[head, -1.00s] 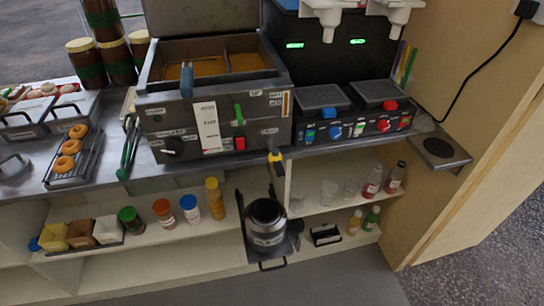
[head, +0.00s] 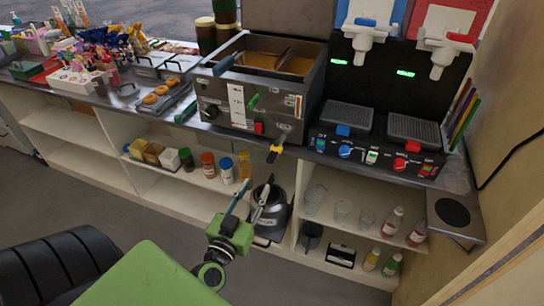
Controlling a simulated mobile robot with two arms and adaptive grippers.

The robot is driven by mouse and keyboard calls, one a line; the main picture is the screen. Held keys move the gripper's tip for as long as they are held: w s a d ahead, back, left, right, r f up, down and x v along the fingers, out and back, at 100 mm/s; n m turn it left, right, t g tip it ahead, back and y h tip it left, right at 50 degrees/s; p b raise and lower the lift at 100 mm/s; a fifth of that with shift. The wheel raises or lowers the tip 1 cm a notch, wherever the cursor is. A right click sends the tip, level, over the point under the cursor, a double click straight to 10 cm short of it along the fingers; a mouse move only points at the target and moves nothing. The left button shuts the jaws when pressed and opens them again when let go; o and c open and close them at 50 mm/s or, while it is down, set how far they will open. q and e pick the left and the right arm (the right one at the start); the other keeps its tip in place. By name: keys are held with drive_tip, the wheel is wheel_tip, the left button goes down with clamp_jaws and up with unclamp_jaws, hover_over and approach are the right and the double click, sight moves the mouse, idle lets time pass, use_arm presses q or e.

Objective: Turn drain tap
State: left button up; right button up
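In the head view, the drain tap (head: 275,153) has a yellow grip and a dark stem and hangs at the lower front right of the steel fryer (head: 222,97). The fryer holds golden oil. A dark metal oil can (head: 272,219) stands below the tap on a low platform. My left gripper (head: 254,190) is open and empty, its two fingers spread and pointing up, in front of the can and below the tap. It overlaps part of the can in the picture. I cannot tell if it touches the can. My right gripper is out of view.
A slush machine (head: 376,152) stands right of the fryer. Seasoning bottles (head: 208,164) line the shelf left of the can. Cups (head: 343,209) and syrup bottles (head: 391,221) are on the right shelves. A rack of doughnuts (head: 160,100) is on the counter.

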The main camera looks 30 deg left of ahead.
sight(269, 162)
use_arm(q)
drive_tip(key=p+x, duration=0.1)
drive_tip(key=x, duration=1.2)
drive_tip(key=shift+w+a, duration=0.1)
drive_tip(key=shift+w, duration=0.25)
drive_tip(key=shift+c, duration=0.4)
clamp_jaws()
